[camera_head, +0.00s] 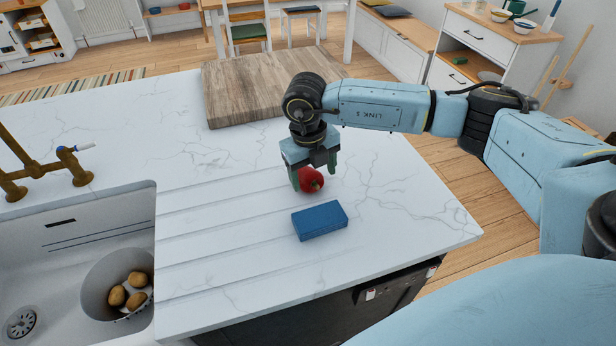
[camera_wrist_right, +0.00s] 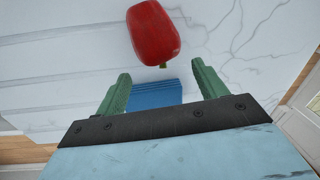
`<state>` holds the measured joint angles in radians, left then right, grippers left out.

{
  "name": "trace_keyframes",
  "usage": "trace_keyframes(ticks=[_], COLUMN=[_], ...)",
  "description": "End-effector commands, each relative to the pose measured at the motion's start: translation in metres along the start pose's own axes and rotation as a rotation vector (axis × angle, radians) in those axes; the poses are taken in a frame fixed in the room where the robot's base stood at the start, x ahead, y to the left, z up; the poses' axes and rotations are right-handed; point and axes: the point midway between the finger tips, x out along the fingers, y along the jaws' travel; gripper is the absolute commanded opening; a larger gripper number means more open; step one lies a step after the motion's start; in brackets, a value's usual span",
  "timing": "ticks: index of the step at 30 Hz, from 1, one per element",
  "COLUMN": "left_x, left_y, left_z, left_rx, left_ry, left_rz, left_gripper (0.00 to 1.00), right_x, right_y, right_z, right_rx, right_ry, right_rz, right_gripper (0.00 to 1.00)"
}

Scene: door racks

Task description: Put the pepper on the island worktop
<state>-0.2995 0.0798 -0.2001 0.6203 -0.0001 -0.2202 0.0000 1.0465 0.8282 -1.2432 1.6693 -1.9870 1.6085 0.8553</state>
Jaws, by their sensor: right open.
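The red pepper (camera_head: 312,180) rests on the white marble island worktop (camera_head: 400,215), just behind a blue block. My right gripper (camera_head: 313,180) is above the worktop at the pepper, pointing down. In the right wrist view, the pepper (camera_wrist_right: 154,33) lies ahead of the fingertips, and the two green fingers (camera_wrist_right: 160,82) stand apart with nothing gripped. The gripper is open. My left gripper is not in view.
The blue block (camera_head: 320,220) lies on the worktop close in front of the pepper. A wooden board (camera_head: 250,90) lies behind the gripper. A sink (camera_head: 60,240) with potatoes (camera_head: 130,290) in a bowl and a brass tap (camera_head: 45,165) is at the left.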

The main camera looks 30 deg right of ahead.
Motion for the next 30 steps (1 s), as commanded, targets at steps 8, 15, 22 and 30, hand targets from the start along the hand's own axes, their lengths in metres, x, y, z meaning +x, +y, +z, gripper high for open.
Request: trace_keyframes(ticks=[8, 15, 22, 30], left_x=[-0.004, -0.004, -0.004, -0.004], left_y=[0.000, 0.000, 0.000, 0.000], left_z=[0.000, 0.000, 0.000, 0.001], left_rx=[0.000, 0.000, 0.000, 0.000], left_ry=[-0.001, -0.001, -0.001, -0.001], left_rz=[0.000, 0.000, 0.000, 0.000], left_gripper=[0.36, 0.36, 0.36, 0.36], right_x=[0.032, 0.033, 0.033, 0.033], right_y=[-0.002, -0.002, -0.002, -0.002], right_z=[-0.002, -0.002, -0.001, -0.001], right_rx=[-0.001, -0.001, -0.001, -0.001], right_ry=[0.001, 0.000, 0.000, 0.000], right_rz=[0.001, 0.001, 0.001, 0.001], right_gripper=[0.71, 0.70, 0.40, 0.04])
